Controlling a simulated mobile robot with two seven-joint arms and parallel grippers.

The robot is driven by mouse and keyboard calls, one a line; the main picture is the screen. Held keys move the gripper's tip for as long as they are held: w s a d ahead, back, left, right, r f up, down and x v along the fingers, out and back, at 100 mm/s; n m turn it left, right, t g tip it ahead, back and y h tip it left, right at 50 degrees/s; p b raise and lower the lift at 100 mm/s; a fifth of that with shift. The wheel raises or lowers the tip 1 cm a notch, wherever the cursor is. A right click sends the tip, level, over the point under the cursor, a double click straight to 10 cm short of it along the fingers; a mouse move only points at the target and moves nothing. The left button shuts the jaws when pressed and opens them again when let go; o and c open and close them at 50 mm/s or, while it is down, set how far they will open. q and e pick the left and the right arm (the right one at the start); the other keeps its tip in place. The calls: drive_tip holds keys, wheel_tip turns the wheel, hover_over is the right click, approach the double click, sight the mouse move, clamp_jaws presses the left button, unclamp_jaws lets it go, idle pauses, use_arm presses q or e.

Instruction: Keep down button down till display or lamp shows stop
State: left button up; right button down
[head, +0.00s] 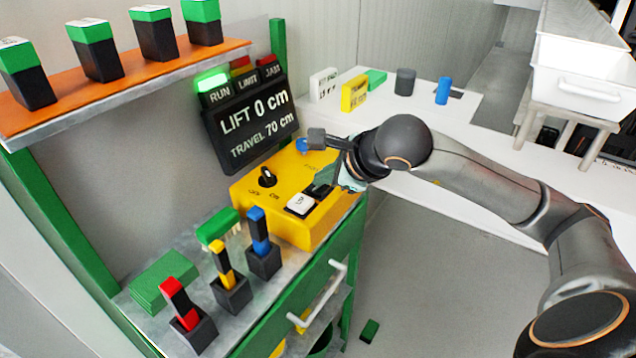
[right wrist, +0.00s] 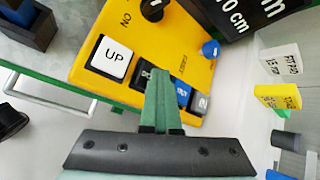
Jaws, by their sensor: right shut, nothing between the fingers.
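The yellow control box (head: 290,222) stands on the bench and carries a white UP button (head: 300,203). A black button (right wrist: 145,76), its lettering mostly covered, sits beside the UP button (right wrist: 110,57); I take it for the down button. My right gripper (head: 338,187) is shut and empty. In the right wrist view its green fingertips (right wrist: 159,76) are at the black button's edge; I cannot tell whether they press it. The display (head: 256,122) reads LIFT 0 cm, TRAVEL 70 cm. The RUN lamp (head: 213,84) glows green; LIMIT and JAM look unlit. My left gripper is not in view.
A black knob (head: 267,177) and a blue button (head: 302,145) are also on the box. Red, yellow and blue-topped tools (head: 262,245) stand in black holders in front. A shelf (head: 120,88) overhangs the left. A white table (head: 420,105) lies behind my right arm.

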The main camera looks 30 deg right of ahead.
sight(324, 189)
idle(0.5)
drive_tip(key=shift+r+p, duration=0.6)
drive_tip(key=shift+r, duration=0.3)
drive_tip(key=shift+r, duration=0.15)
drive_tip(key=shift+r+p, duration=1.7)
drive_tip(key=shift+r, duration=0.75)
drive_tip(key=shift+f, duration=0.1)
